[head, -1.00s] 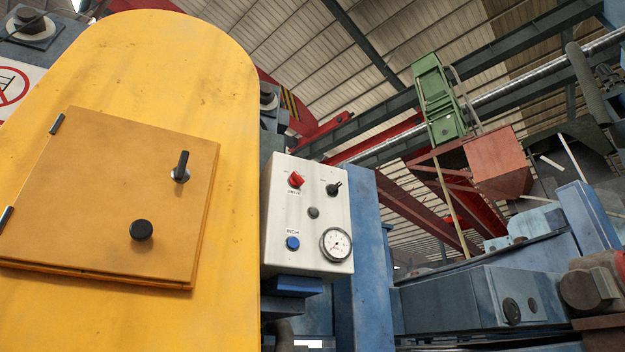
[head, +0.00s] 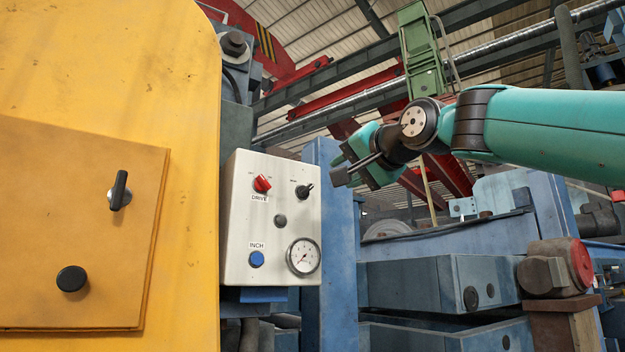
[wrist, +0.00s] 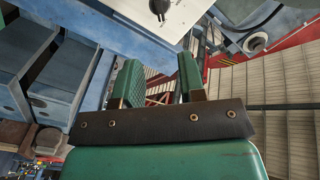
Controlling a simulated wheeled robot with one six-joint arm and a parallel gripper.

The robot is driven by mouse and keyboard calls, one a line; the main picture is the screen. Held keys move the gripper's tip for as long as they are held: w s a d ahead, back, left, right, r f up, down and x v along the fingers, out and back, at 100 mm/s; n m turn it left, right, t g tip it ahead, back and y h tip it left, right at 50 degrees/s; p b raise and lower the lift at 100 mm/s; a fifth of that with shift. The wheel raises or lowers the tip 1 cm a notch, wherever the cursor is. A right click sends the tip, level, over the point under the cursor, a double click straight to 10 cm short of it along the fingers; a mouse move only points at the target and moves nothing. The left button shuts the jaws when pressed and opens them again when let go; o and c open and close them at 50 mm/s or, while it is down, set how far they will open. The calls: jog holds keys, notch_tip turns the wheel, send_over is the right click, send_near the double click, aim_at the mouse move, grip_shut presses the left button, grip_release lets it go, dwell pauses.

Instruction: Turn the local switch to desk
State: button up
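The white control box (head: 235,225) stands beside the yellow housing in the head view. A black selector switch (head: 304,191) sits at its upper right, its pointer tilted up to the right; its small label is too small to read. The black switch also shows at the top of the wrist view (wrist: 159,8). My gripper (head: 343,166) is to the right of the box and apart from it. In the wrist view its two green fingers (wrist: 160,68) stand apart with nothing between them.
The box also carries a red DRIVE knob (head: 262,184), a blue INCH button (head: 257,259), a dark button (head: 280,221) and a gauge (head: 303,256). The yellow housing (head: 120,60) with its handled door (head: 85,210) is on the left. Blue machinery (head: 410,285) lies lower right.

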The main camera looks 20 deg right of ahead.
aim_at(309, 189)
jog(key=p+x, duration=0.6)
jog(key=x, duration=0.6)
jog(key=shift+r, duration=0.2)
jog(key=shift+w+a+f, duration=0.15)
jog(key=shift+w, duration=0.25)
grip_shut()
